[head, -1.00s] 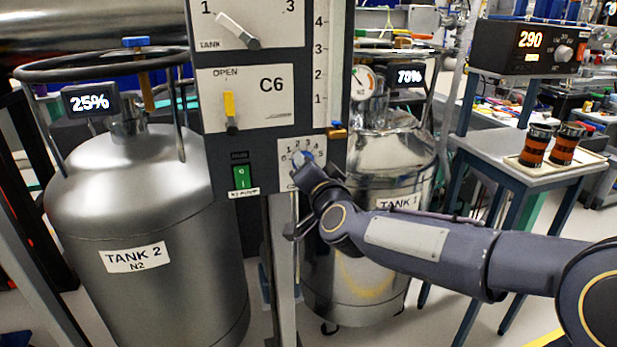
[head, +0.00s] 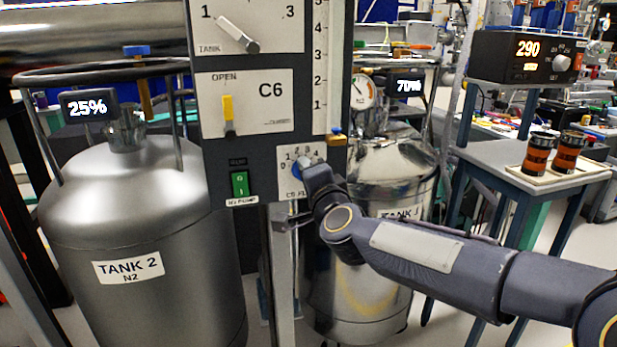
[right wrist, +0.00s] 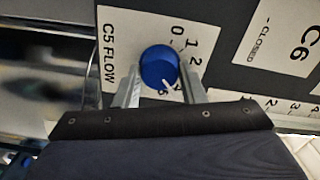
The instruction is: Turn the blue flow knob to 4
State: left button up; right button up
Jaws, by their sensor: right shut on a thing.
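In the head view a bit of the blue knob (head: 298,167) shows beside my right gripper (head: 312,178), which hides part of the dial. My left gripper is not in view.
Above the dial are the C6 lever (head: 228,114) and the tank selector (head: 239,36). A green switch (head: 240,184) is left of the dial. A side table (head: 510,160) is at right.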

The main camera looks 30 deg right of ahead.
jog(key=o, duration=1)
jog(key=shift+s, duration=0.1)
jog(key=p+v, duration=0.2)
jog(key=v, duration=0.5)
jog(key=shift+s, duration=0.35)
jog(key=shift+a, duration=0.1)
